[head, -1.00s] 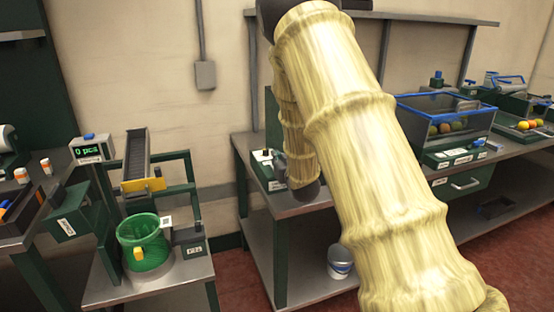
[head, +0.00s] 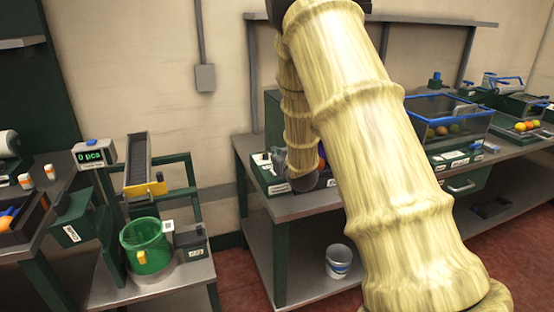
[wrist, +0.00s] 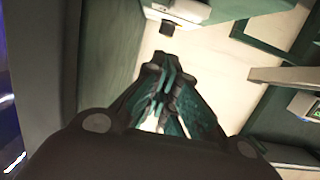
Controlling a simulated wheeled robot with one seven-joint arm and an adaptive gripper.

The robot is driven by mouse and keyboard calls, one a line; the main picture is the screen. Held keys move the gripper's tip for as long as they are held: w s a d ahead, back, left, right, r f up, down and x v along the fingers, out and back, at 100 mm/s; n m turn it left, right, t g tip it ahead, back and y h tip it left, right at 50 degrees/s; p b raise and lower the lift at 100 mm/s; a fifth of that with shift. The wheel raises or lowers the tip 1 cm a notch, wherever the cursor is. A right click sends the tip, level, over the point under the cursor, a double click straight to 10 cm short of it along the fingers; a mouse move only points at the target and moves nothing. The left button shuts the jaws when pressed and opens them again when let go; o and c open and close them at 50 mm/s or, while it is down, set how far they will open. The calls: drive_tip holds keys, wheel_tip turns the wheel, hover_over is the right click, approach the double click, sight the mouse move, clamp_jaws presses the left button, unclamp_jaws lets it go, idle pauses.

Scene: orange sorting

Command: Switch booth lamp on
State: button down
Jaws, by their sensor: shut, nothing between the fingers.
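My gripper (wrist: 165,90) shows in the wrist view with its dark fingers drawn together and nothing between them. In the head view my arm hides the fingers; only a dark wrist part shows low over the middle bench. Behind it stands a dark green upright panel (head: 272,118), perhaps part of the booth, mostly hidden by my arm. A small green box with white parts on top (head: 268,172) sits at the bench's left end, beside my wrist. A pale fixture with a dark block (wrist: 170,28) lies beyond the fingertips in the wrist view. I cannot make out the lamp or its switch.
The middle bench (head: 310,207) has a bucket (head: 338,262) on its lower shelf. A blue-rimmed bin (head: 450,118) stands at right.

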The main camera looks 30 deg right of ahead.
drive_tip(key=s+a+r+b, duration=0.1)
drive_tip(key=s+r, duration=0.3)
drive_tip(key=s, duration=0.5)
drive_tip(key=shift+a+r+b, duration=0.15)
drive_tip(key=shift+a+b, duration=0.15)
drive_tip(key=shift+a, duration=0.3)
